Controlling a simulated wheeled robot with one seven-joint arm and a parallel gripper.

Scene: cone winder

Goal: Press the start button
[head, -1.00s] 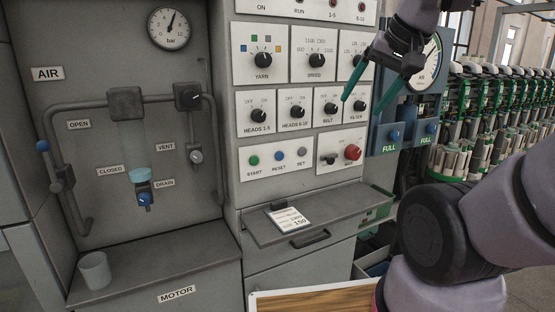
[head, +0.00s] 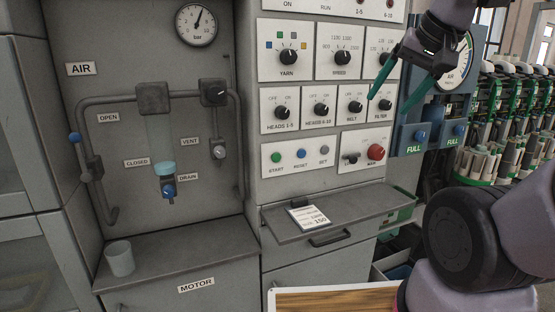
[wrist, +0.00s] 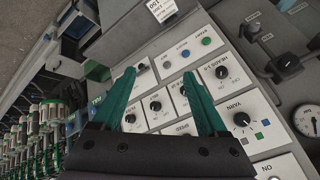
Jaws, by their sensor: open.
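The green start button (head: 276,157) sits at the left end of the lower button plate, above the label START. The blue button (head: 301,154) and the grey button (head: 324,150) are to its right. In the wrist view the start button (wrist: 206,41) shows beyond the fingers, clear of them. My gripper (head: 387,105) is open and empty, with two green fingers pointing down in front of the belt and filter knobs, up and right of the start button. The fingers (wrist: 159,72) also show spread apart in the wrist view.
A red mushroom knob (head: 376,152) is at the right of the lower panel. A shelf (head: 345,222) with a paper card (head: 309,216) juts out below the buttons. A cup (head: 120,258) stands on the motor housing at left. The space before the start button looks clear.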

